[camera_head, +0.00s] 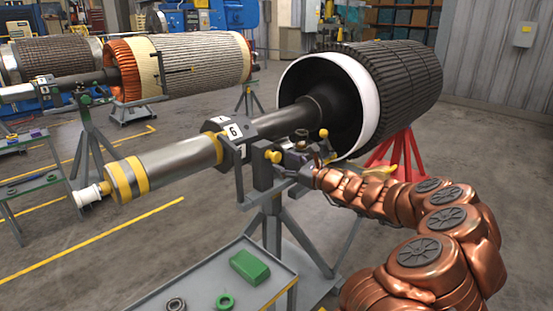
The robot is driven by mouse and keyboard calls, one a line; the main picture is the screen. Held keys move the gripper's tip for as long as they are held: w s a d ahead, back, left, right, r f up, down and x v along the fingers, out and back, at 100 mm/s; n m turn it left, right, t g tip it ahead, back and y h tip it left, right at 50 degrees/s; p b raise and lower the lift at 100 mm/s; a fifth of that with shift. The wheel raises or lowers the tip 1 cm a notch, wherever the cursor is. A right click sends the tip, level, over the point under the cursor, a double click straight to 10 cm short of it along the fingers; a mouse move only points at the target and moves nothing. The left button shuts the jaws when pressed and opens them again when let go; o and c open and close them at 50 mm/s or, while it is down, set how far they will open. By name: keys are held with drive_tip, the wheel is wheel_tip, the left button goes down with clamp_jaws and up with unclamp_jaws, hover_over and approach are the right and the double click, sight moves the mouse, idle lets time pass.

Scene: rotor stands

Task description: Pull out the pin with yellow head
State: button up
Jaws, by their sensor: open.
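A small yellow round head (274,156) shows on the front of the grey stand bracket (263,176), under the rotor shaft. A second yellow knob (323,132) stands just beyond my gripper, to its right. I cannot tell which of them is the pin's head, and no pin shank shows clearly. My gripper (300,147), small and dark at the end of my copper-coloured arm, is at the right side of the bracket, close to both yellow heads. It is open. Whether its fingers touch anything is too small to tell.
The rotor shaft (165,165) runs above the bracket to a large dark rotor (385,85) on a red stand (398,150). A grey cart (205,275) at the front holds a green block (249,266) and rings. Other rotors stand behind.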

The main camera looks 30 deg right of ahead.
sight(278, 159)
drive_tip(key=shift+x, duration=2.15)
clamp_jaws()
